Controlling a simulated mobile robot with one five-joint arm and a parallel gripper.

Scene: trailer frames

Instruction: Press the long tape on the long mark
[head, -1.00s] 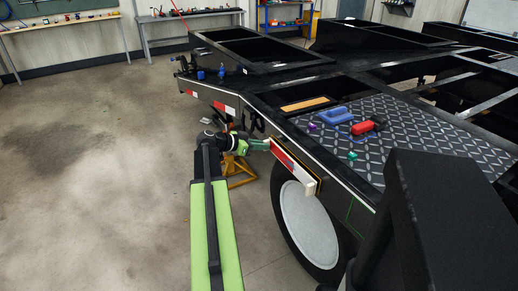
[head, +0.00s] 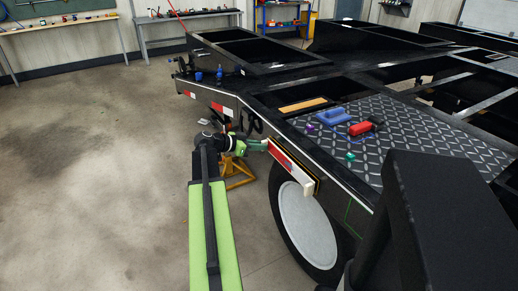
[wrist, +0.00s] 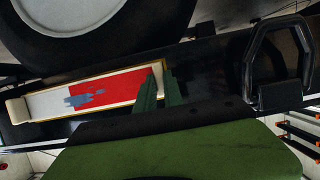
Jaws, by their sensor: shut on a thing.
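The long red and white tape (head: 285,160) runs along the trailer's side rail above the wheel. It also shows in the wrist view (wrist: 112,92), with a blue-grey patch near its middle and a cream block (wrist: 18,110) at its left end. A yellow border (wrist: 60,90), apparently the long mark, shows along the tape's edges. I cannot tell whether the tape touches the rail. My gripper (head: 264,145) is at the tape's far end, beside the rail. Its green fingers (wrist: 157,90) are shut on the tape's red end, hiding part of it.
The wheel (head: 307,224) is just below the tape. A green outline (head: 350,212) is on the rail farther right. A red tool (head: 362,128), a blue tool (head: 332,117) and small blocks lie on the tread plate deck (head: 420,140). An orange stand (head: 238,172) is under the trailer. Floor at left is clear.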

